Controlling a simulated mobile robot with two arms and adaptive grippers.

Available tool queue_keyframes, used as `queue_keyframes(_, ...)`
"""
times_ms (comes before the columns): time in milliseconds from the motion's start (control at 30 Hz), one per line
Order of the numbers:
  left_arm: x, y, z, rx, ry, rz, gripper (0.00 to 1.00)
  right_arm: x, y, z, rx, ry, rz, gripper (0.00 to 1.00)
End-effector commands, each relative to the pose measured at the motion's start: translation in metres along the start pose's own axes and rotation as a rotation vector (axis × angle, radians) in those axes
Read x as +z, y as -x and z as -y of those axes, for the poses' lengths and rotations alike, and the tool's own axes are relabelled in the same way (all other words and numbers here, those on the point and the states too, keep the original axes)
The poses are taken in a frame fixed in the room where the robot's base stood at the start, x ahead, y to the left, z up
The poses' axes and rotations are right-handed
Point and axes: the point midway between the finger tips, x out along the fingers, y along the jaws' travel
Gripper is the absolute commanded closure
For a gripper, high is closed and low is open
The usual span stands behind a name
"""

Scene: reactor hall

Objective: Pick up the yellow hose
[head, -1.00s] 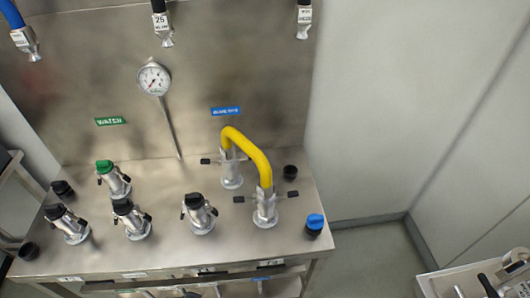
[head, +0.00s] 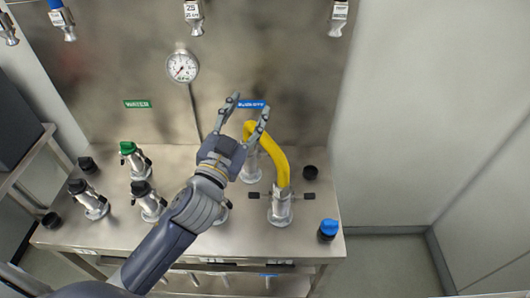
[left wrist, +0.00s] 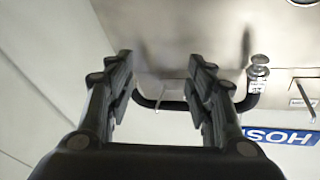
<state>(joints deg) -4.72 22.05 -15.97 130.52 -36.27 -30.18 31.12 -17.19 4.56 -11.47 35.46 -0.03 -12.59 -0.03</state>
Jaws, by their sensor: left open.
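The yellow hose (head: 270,150) is a short bent tube on the steel bench. It arches between two upright metal couplings, the front one (head: 281,208) with black side levers. My left gripper (head: 250,104) is open and empty, with its fingers pointing up toward the back panel. In the head view it overlaps the hose's left end and partly hides the rear coupling. I cannot tell whether it touches the hose. The left wrist view shows both open fingers (left wrist: 160,72) with nothing between them, and no yellow hose. My right gripper is not in view.
Several valve fittings stand on the bench's left, including a green-capped one (head: 133,158). A blue-capped fitting (head: 328,229) is at the front right corner. A gauge (head: 182,66) is on the back panel, with hanging couplings (head: 192,12) above. A blue sign (left wrist: 285,136) shows in the wrist view.

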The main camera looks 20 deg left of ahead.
Motion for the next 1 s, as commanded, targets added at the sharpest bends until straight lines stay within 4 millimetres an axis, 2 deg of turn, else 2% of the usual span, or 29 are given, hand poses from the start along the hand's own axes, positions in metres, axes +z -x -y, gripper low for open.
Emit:
queue_keyframes(33,-0.033,-0.011,-0.004,0.035,-0.037,-0.127,0.51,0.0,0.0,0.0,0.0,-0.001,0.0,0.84)
queue_keyframes(100,-0.074,-0.016,-0.017,0.103,-0.089,-0.29,0.51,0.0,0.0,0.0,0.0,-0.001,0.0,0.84)
queue_keyframes(200,-0.121,-0.013,-0.043,0.23,-0.179,-0.492,0.51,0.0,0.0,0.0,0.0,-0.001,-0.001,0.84)
queue_keyframes(300,-0.15,-0.003,-0.073,0.388,-0.289,-0.65,0.51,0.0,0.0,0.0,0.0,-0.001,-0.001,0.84)
queue_keyframes(400,-0.158,0.01,-0.103,0.568,-0.421,-0.753,0.51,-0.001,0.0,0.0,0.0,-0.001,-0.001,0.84)
queue_keyframes(467,-0.154,0.017,-0.118,0.682,-0.51,-0.785,0.51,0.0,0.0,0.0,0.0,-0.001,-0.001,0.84)
queue_keyframes(533,-0.14,0.022,-0.132,0.815,-0.621,-0.79,0.51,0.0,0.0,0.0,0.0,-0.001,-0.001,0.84)
queue_keyframes(600,-0.119,0.025,-0.138,0.947,-0.739,-0.759,0.51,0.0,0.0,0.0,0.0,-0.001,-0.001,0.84)
queue_keyframes(667,-0.097,0.025,-0.137,1.052,-0.84,-0.704,0.51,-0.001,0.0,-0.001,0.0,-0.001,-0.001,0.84)
queue_keyframes(767,-0.056,0.019,-0.119,1.204,-1.006,-0.552,0.51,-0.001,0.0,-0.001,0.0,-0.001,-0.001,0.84)
queue_keyframes(900,-0.005,0.007,-0.07,1.336,-1.19,-0.264,0.51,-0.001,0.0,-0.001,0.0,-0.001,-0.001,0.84)
queue_keyframes(1000,0.017,0.001,-0.033,1.374,-1.269,-0.077,0.51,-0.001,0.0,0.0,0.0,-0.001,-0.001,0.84)
